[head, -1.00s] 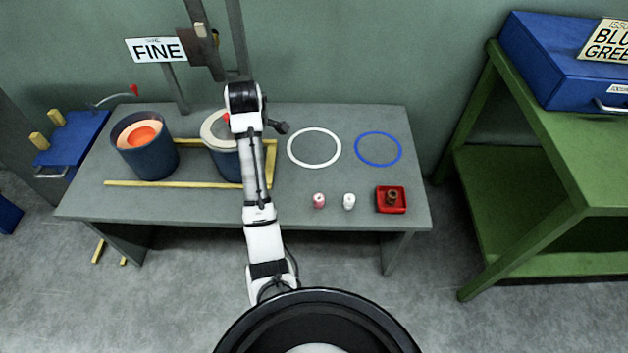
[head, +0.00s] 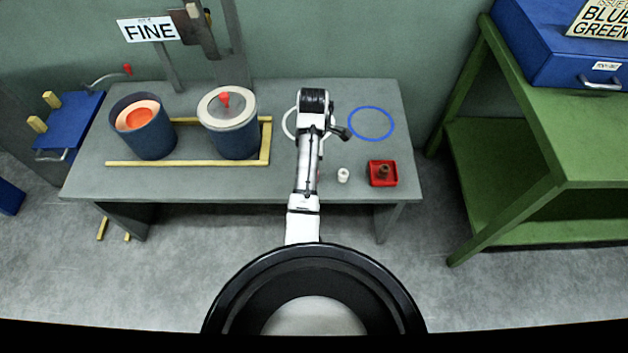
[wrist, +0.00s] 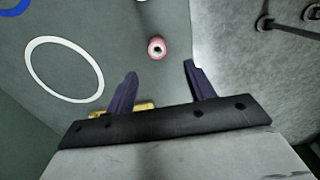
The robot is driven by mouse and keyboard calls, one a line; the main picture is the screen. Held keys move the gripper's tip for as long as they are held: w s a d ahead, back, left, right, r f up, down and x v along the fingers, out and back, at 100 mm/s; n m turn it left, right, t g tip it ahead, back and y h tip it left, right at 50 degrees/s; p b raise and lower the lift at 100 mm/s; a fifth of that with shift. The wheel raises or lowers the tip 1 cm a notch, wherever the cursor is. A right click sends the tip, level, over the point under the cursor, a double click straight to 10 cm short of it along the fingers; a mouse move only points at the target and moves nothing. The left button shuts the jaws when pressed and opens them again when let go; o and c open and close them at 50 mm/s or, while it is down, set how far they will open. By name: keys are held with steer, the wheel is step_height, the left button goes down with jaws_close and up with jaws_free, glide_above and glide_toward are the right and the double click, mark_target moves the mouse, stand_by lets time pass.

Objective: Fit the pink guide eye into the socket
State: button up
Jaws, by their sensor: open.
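The pink guide eye (wrist: 157,48) is a small rounded pink piece with a dark hole, standing on the grey table in the wrist view. My gripper (wrist: 160,69) is open and empty, its two dark fingers apart, with the guide eye just beyond the fingertips and between their lines. In the head view my arm covers nearly all of the pink guide eye, and the fingers cannot be made out there. I cannot tell which part is the socket; a post with a brown fitting (head: 190,26) stands behind the table.
A white guide eye (head: 343,175) and a red tray (head: 371,183) holding a brown piece stand to the right. A white ring (wrist: 34,74) and a blue ring (head: 390,111) mark the table. An open pot (head: 148,141) and a lidded pot (head: 234,139) stand left within yellow strips.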

steer(key=shift+f+p, duration=0.4)
steer(key=shift+f, duration=0.5)
steer(key=shift+w+d+f+p, duration=0.1)
steer(key=shift+f+p, duration=0.25)
steer(key=shift+f, duration=1.35)
steer(key=shift+w+f+p, duration=0.1)
steer(key=shift+f+p, duration=0.2)
steer(key=shift+f, duration=1.4)
steer(key=c, duration=1.1)
steer(key=shift+o, duration=0.2)
steer(key=shift+r, duration=0.15)
